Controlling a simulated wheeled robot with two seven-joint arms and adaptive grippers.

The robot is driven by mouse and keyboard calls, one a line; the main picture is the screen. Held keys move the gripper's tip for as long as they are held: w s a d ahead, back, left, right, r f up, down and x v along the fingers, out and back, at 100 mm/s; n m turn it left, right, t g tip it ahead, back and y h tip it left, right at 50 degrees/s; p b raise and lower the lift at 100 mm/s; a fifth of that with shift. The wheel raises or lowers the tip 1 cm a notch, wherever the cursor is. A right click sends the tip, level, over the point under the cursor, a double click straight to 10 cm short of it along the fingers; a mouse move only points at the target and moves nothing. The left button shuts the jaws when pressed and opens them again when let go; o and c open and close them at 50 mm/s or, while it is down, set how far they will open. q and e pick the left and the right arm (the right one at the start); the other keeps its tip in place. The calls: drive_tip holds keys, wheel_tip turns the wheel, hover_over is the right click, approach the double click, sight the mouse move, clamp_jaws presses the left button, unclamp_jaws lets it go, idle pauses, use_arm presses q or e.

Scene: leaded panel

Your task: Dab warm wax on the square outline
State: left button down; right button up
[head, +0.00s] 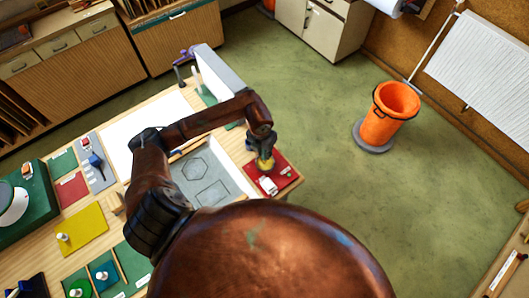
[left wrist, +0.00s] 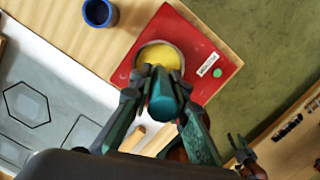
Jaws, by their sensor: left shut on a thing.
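My left gripper (head: 262,149) is over the red mat (head: 286,170) at the table's right end. In the left wrist view its fingers (left wrist: 164,98) are shut on a teal-handled tool (left wrist: 165,108). The tool points at a round dish of yellow wax (left wrist: 160,55) on the red mat (left wrist: 200,45); its tip is hidden, so I cannot tell whether it touches the wax. The grey panel (head: 205,178) lies left of the mat. It bears a hexagon and other dark outlines; a partly seen four-sided outline (left wrist: 84,135) shows in the wrist view. My right gripper (left wrist: 242,153) seems to show at lower right.
A blue cup (left wrist: 100,12) stands beside the red mat. Yellow (head: 82,229) and green mats with small items lie at the table's left. An orange bucket (head: 390,115) stands on the open green floor. A pale upright block (head: 217,70) stands at the table's far end.

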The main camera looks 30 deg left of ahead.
use_arm(q)
drive_tip(key=shift+r+p, duration=1.35)
drive_tip(key=shift+r, duration=1.6)
drive_tip(key=shift+d+f, duration=0.1)
